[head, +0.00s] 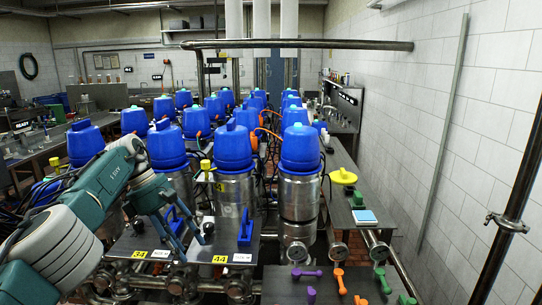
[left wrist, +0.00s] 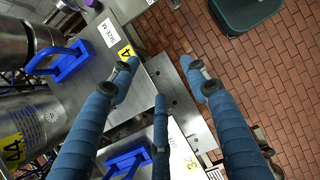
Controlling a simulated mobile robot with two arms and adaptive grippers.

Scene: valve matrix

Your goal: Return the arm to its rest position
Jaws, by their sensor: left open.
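My left arm comes in from the left in the head view, and its gripper (head: 186,232) hangs over the front of the valve rows, near the plate with the yellow 44 label (head: 220,259). In the left wrist view the gripper's (left wrist: 160,64) blue-wrapped fingers are spread wide with nothing between them. Below them are metal plate edges (left wrist: 170,85) and the brick floor (left wrist: 255,75). A blue handle (left wrist: 62,60) lies to the left, apart from the fingers. The right gripper is in neither view.
Blue-capped valves (head: 300,150) on steel bodies fill the middle. A blue handle (head: 245,228) stands on the 44 plate. A front table (head: 325,292) holds purple, orange and green dumbbell-shaped items. A yellow knob (head: 343,177) and a light-blue pad (head: 364,217) sit on the right bench.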

